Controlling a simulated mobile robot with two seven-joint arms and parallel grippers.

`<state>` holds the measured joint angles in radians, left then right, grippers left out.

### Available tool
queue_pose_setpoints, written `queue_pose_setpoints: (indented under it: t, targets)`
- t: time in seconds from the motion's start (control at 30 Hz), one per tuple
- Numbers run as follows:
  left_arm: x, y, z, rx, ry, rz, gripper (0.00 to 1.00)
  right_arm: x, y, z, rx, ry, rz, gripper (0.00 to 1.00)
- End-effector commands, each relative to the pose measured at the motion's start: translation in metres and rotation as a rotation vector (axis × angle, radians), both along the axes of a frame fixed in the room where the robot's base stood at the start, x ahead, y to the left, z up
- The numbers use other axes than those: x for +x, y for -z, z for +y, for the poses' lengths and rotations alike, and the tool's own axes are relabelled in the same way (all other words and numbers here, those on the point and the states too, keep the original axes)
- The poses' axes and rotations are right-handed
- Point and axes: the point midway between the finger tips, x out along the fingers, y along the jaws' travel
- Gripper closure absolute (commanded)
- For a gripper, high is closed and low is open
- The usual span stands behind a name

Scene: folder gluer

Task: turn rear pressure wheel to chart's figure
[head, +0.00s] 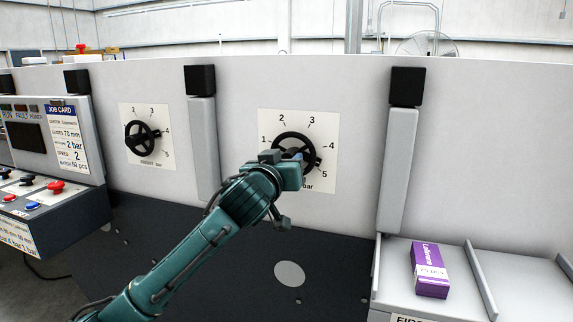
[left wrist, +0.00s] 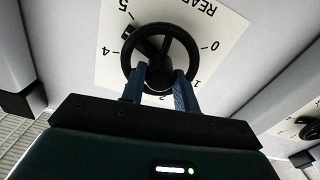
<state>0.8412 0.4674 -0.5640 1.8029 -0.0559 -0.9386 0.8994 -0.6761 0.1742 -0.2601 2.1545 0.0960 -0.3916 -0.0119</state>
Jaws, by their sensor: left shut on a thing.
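The rear pressure wheel (head: 291,143) is a black handwheel on a white dial plate (head: 270,118), numbered up to 5, on the grey machine wall. It also shows in the left wrist view (left wrist: 192,45), where the plate appears upside down with "REAR" partly readable. A dark pointer block (left wrist: 130,38) sits between 4 and 5, nearer 5. My left gripper (head: 292,156) is at the wheel's lower part, hiding some of it. In the left wrist view its blue fingers (left wrist: 160,82) are at the rim, shut on the wheel. My right gripper is not in view.
The front wheel (head: 142,139) is on a similar dial to the left. A job card (head: 62,125) on the control panel reads "2 bar" in one line; smaller print is unclear. A purple carton (head: 429,270) lies on the right tray. Grey posts flank the rear dial.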

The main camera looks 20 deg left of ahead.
Motion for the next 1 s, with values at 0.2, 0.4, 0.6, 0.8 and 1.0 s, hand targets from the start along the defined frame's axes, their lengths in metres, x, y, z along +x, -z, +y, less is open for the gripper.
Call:
queue_pose_setpoints:
  t: [0.2, 0.4, 0.6, 0.8, 1.0]
  targets:
    - [0.0, 0.001, -0.001, -0.204, 0.002, 0.01, 0.92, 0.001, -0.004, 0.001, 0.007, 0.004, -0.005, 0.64]
    - [0.0, 0.0, -0.001, -0.367, 0.0, 0.017, 0.92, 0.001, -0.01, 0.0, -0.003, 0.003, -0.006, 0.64]
    - [0.0, 0.0, -0.001, -0.488, 0.0, 0.02, 0.92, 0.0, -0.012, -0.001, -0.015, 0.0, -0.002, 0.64]
    - [0.0, 0.0, 0.0, -0.562, -0.002, 0.021, 0.92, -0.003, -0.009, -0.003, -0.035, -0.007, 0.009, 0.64]
    - [0.0, 0.0, 0.0, -0.593, -0.001, 0.02, 0.92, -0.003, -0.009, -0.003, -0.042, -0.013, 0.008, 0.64]
